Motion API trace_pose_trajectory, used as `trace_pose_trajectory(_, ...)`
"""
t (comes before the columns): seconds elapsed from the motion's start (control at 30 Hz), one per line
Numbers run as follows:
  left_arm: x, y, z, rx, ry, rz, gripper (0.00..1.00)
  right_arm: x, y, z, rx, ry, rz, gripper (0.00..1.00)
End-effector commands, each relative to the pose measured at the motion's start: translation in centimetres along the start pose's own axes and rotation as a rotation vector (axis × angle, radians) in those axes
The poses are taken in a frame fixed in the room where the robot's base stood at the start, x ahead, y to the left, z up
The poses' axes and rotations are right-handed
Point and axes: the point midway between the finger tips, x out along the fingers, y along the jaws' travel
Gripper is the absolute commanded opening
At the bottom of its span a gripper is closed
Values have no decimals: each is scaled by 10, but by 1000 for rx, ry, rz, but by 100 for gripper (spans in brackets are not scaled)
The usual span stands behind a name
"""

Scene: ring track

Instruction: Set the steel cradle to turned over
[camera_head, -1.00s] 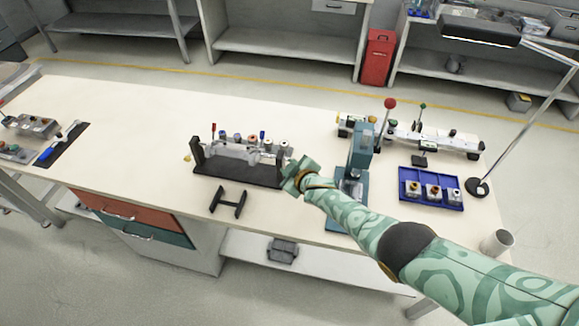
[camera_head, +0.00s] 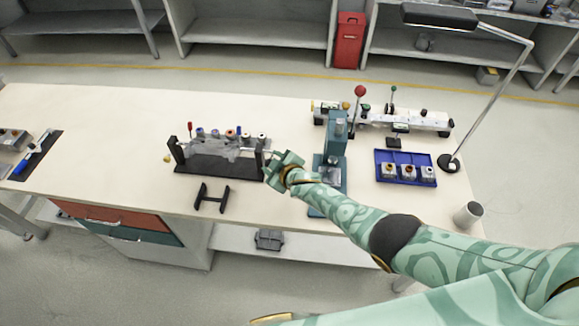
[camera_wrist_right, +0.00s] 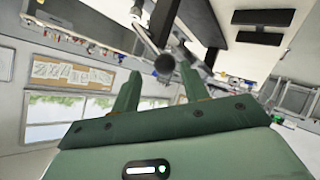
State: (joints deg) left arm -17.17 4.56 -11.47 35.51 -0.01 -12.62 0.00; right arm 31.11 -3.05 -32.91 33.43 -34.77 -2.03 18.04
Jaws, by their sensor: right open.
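The grey steel cradle (camera_head: 215,152) hangs between two black uprights on a black base (camera_head: 212,165), left of my right arm in the head view. Its exact turn is too small to tell. My right gripper (camera_head: 272,168) is at the right-hand upright, at the end of the cradle's axle. In the right wrist view its two fingers (camera_wrist_right: 158,75) are open, with a dark round knob (camera_wrist_right: 164,64) showing between their tips. I cannot tell whether they touch it. My left gripper is not in view.
A teal press (camera_head: 332,160) stands close to my right forearm. A blue tray (camera_head: 405,168) with several small blocks and a lamp base (camera_head: 449,163) are further right.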

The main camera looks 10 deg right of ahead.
Motion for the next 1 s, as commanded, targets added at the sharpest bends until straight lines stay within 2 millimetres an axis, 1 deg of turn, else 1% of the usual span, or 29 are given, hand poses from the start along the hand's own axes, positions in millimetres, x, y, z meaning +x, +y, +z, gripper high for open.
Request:
trace_pose_trajectory(0.03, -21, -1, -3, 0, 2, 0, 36, -17, 5, -6, -1, -1, -1, 45)
trace_pose_trajectory(0.2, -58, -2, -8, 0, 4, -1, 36, -60, 5, -7, -1, 0, -2, 45)
trace_pose_trajectory(0.3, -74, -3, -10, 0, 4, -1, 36, -86, 4, -6, -2, 0, -1, 45)
trace_pose_trajectory(0.4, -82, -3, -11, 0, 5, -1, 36, -106, 3, -4, -2, 1, 0, 45)
trace_pose_trajectory(0.5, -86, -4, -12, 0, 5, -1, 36, -120, 2, -2, -1, 1, 0, 45)
trace_pose_trajectory(0.67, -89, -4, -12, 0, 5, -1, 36, -130, 1, -1, 0, 2, 0, 45)
trace_pose_trajectory(0.93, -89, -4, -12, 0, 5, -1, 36, -131, 1, 0, -1, 2, 0, 45)
trace_pose_trajectory(0.97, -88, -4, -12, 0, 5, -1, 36, -131, 1, 0, -1, 2, 0, 36)
trace_pose_trajectory(1.0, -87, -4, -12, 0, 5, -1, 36, -130, 0, 1, -1, 1, 0, 25)
